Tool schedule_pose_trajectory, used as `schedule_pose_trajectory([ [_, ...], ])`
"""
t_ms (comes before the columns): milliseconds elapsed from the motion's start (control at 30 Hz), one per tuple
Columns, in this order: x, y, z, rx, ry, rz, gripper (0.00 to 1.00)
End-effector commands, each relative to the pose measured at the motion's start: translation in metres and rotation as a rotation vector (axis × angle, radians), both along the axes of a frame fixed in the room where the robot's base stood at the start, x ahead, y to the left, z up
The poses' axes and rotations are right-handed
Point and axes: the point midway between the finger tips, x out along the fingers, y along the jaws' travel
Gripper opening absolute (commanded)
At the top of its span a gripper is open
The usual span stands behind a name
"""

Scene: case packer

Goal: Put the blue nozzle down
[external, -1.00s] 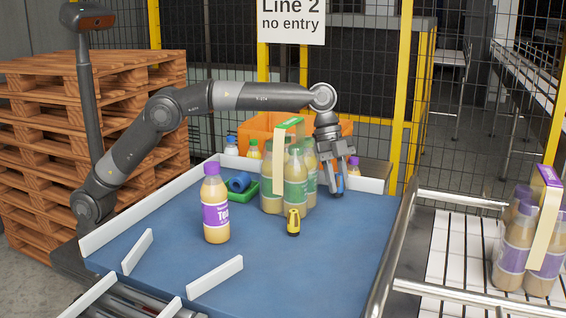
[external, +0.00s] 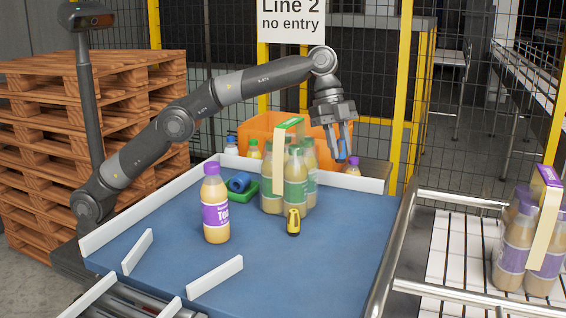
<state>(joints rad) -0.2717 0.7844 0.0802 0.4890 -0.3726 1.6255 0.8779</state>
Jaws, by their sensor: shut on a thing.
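My gripper (external: 343,150) is raised above the back right of the blue table (external: 330,255), pointing down. It is shut on a small blue piece, which I take to be the blue nozzle (external: 342,150); the fingers hide part of it. Below and left of my gripper, a pack of green-labelled bottles (external: 297,182) with a carrying strip stands on the table. A second blue, rounded piece (external: 239,182) lies on a green holder (external: 246,194) left of the pack.
A purple-capped bottle (external: 215,205) stands at the left middle. A yellow and black object (external: 293,222) is in front of the pack. White rails (external: 215,277) edge the table. An orange bin (external: 258,130) stands behind. The table's right front is clear.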

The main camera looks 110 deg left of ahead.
Motion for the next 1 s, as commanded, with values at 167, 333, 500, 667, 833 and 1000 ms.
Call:
schedule_pose_trajectory([
  [167,-0.005,0.005,0.012,0.001,-0.002,0.014,0.01],
  [333,-0.017,0.010,0.038,0.002,-0.005,0.048,0.01],
  [500,-0.026,-0.022,0.064,0.001,-0.002,0.081,0.01],
  [667,-0.036,-0.058,0.085,0.000,-0.004,0.104,0.01],
  [833,-0.046,-0.113,0.096,0.000,0.000,0.103,0.01],
  [1000,-0.047,-0.184,0.076,0.000,0.002,0.036,0.01],
])
